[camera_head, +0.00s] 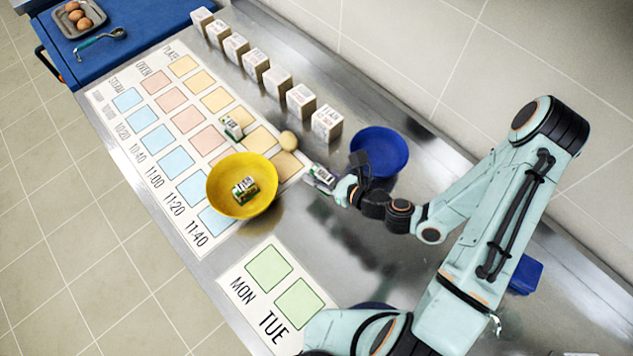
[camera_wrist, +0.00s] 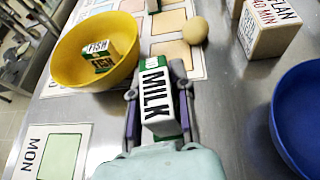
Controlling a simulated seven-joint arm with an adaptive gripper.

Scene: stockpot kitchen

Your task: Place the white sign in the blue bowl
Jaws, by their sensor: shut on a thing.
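My gripper (camera_head: 338,186) is shut on a white and green block lettered MILK (camera_wrist: 158,100), which I take as the white sign. In the wrist view its lettered face points up between the two fingers. In the head view the held sign (camera_head: 322,174) is just left of the blue bowl (camera_head: 380,150), apart from it. The blue bowl stands on the steel counter near the wall. It also shows at the right edge of the wrist view (camera_wrist: 300,115), cut off by the frame. The part of it that I see is empty.
A yellow bowl (camera_head: 242,204) holds a block lettered FISH (camera_wrist: 100,58). Several white boxes (camera_head: 300,100) line the wall side.

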